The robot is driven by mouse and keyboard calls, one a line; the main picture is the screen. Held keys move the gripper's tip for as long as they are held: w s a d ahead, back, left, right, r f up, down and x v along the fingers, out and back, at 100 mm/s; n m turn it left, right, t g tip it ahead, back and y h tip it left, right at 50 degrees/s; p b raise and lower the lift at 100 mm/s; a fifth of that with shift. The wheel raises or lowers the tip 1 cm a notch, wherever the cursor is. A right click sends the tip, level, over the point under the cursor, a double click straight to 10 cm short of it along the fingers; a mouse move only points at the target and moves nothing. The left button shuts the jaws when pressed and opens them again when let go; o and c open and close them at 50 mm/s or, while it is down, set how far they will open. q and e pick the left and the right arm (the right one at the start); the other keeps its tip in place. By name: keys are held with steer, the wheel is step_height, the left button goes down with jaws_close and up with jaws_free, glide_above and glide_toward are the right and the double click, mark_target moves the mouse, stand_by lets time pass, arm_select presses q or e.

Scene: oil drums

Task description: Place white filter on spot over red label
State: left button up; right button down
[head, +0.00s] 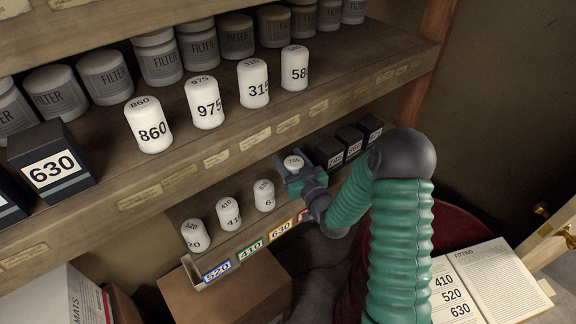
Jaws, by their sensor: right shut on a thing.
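My right gripper (292,169) is shut on a white filter (293,161) at the right end of the lower shelf's row. Only its top and a little of its side show; its number is too small to read surely. The red label (303,216) on the lower shelf's front edge is partly hidden by my right arm. The held filter is behind and above this label; I cannot tell whether it touches the shelf. White filters 520 (193,233), 410 (228,213) and 630 (264,195) stand to its left above blue, green and yellow labels. My left gripper is not in view.
Black boxes (330,152) sit right of my gripper. A cardboard box (225,290) and open book (490,285) lie below.

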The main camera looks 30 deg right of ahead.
steer(key=f+b, duration=0.1)
steer(key=f, duration=0.1)
steer(key=w+f+b, duration=0.1)
steer(key=shift+d+f, duration=0.2)
steer(key=shift+f, duration=0.2)
steer(key=shift+r, duration=0.15)
steer(key=c, duration=0.6)
jaws_free()
